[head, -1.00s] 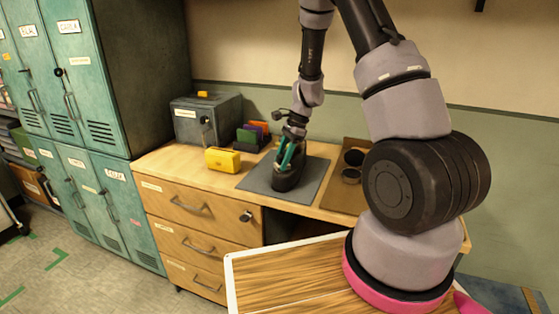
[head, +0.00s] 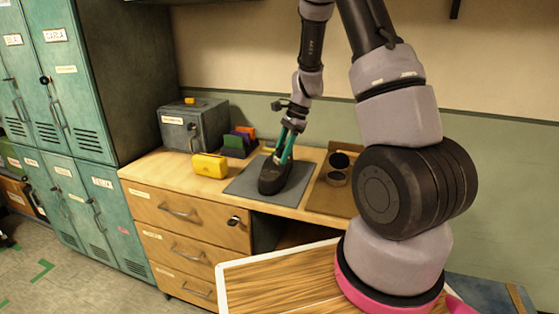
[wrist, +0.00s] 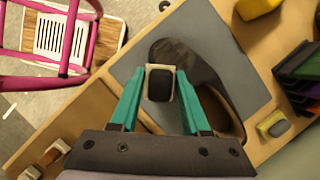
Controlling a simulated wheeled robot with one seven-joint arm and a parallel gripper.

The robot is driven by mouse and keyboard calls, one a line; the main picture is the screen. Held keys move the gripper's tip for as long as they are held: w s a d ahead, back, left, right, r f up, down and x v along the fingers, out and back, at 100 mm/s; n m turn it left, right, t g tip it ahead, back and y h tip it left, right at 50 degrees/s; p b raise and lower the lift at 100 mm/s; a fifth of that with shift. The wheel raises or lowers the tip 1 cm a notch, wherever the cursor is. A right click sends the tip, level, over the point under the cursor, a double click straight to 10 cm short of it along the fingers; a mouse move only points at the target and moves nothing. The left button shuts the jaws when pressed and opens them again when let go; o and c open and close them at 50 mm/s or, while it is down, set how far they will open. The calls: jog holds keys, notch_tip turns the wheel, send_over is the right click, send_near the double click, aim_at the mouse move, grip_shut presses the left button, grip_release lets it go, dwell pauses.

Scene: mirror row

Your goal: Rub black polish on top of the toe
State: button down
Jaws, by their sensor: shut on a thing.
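A dark shoe (head: 271,181) lies on a grey mat (head: 245,187) on the wooden bench. In the wrist view the shoe (wrist: 203,72) has its toe at the upper left and its brown-lined opening at the lower right. My gripper (head: 283,157), with teal fingers, is above the shoe. In the wrist view my gripper (wrist: 157,90) is shut on a small pale-framed applicator with a black pad (wrist: 159,84). The pad overlaps the toe area; whether it touches is unclear. An open round tin (head: 336,179), apparently the polish, stands right of the mat.
A yellow box (head: 209,167) and a rack of coloured cards (head: 238,143) stand left of and behind the mat. A grey metal box (head: 194,127) is at the back left. Teal lockers (head: 75,60) flank the bench. A brown sheet (head: 328,200) lies under the tin.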

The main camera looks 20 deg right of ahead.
aim_at(280, 148)
jog(key=shift+r, duration=1.6)
